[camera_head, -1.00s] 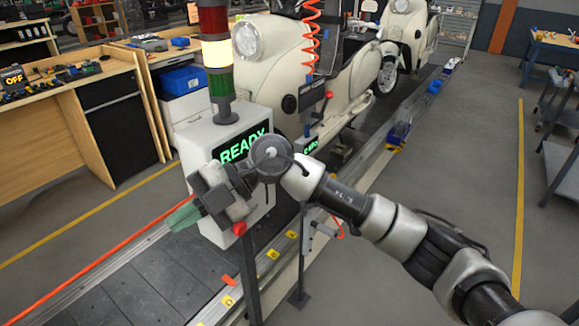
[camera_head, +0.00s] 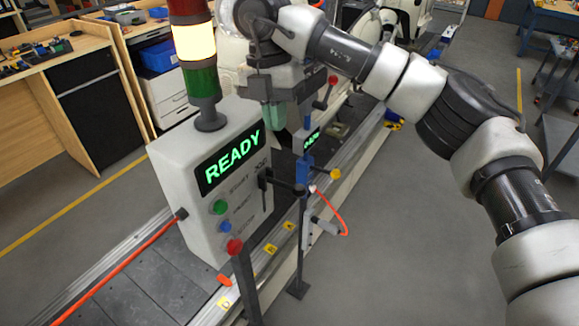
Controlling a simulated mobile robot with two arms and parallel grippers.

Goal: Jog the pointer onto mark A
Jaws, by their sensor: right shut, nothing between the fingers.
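The control box (camera_head: 175,190) shows READY in green, with a green button (camera_head: 220,207), a blue button (camera_head: 225,228) and a red button (camera_head: 234,246) on its face. Their labels are too small to read. More yellow plates (camera_head: 271,249) run along the rail; I cannot tell which is A. My right gripper (camera_head: 275,118) is shut and empty, fingers down, above and behind the box's right side, touching no button. My left gripper is not in view.
A signal tower (camera_head: 195,60) with its middle light lit rises from the box. Scooters are behind on the line. Open floor (camera_head: 390,250) lies at right.

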